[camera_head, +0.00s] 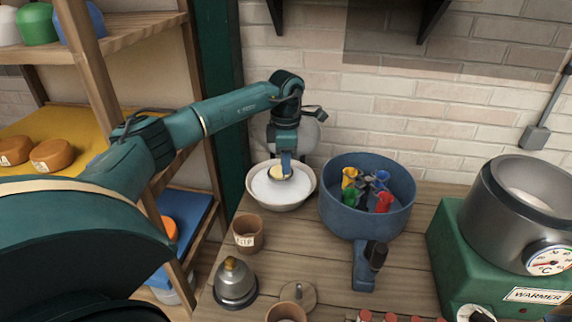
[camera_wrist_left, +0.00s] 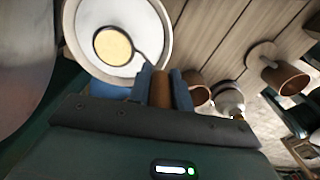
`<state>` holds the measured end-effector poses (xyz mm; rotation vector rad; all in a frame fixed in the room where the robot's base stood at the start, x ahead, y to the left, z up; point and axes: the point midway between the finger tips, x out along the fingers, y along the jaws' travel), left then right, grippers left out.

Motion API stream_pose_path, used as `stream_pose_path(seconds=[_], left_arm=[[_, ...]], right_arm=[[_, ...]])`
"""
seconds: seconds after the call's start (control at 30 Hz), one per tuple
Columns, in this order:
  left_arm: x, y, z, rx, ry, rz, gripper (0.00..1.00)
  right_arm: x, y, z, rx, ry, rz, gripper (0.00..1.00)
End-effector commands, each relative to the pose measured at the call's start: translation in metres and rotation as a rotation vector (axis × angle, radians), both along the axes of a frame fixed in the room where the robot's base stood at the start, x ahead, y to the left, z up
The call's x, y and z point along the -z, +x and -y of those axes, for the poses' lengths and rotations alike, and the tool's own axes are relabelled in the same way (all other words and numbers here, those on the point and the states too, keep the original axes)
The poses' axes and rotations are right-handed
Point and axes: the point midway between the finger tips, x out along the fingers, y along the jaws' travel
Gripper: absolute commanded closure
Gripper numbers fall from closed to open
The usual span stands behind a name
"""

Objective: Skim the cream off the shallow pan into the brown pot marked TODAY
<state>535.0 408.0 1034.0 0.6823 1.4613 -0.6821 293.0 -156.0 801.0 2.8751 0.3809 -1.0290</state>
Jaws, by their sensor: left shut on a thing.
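My left gripper (camera_head: 286,158) is shut on the brown handle of a skimmer (camera_wrist_left: 160,90) and points down over the shallow pan (camera_head: 253,200). The pan is pale and round with white liquid in it. The skimmer's round head, carrying a pale yellow layer, is over the pan in the left wrist view (camera_wrist_left: 112,46); I cannot tell whether it touches the liquid. A brown pot (camera_head: 248,238) with a pale label stands in front of the pan; its lettering is not clearly readable. Another brown pot (camera_head: 286,313) is cut off at the bottom edge.
A blue tub (camera_head: 340,205) holding small coloured items stands right of the pan. A grey bell-shaped thing (camera_head: 235,285) and a round wooden lid (camera_head: 298,295) are near the front. A green warmer (camera_head: 455,255) with a metal vessel is at right. Wooden shelves rise at left.

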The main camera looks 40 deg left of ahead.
Motion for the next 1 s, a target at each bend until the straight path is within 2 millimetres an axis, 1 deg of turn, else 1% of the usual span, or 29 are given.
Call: stream_pose_path(seconds=[0.1,0.6,0.77,1.0], left_arm=[[-0.01,0.0,0.0,0.0,0.0,0.003,0.96],[-0.043,0.0,0.0,0.0,0.0,0.003,0.96],[-0.047,0.0,0.0,0.0,0.0,0.001,0.96],[-0.048,0.0,0.0,0.0,0.0,0.001,0.96]], right_arm=[[-0.004,0.003,0.0,0.0,-0.002,0.008,0.64],[-0.003,0.003,0.001,0.0,-0.001,0.009,0.64],[-0.003,0.003,0.002,-0.001,-0.003,0.007,0.64],[-0.003,0.002,0.002,-0.001,-0.003,0.006,0.64]])
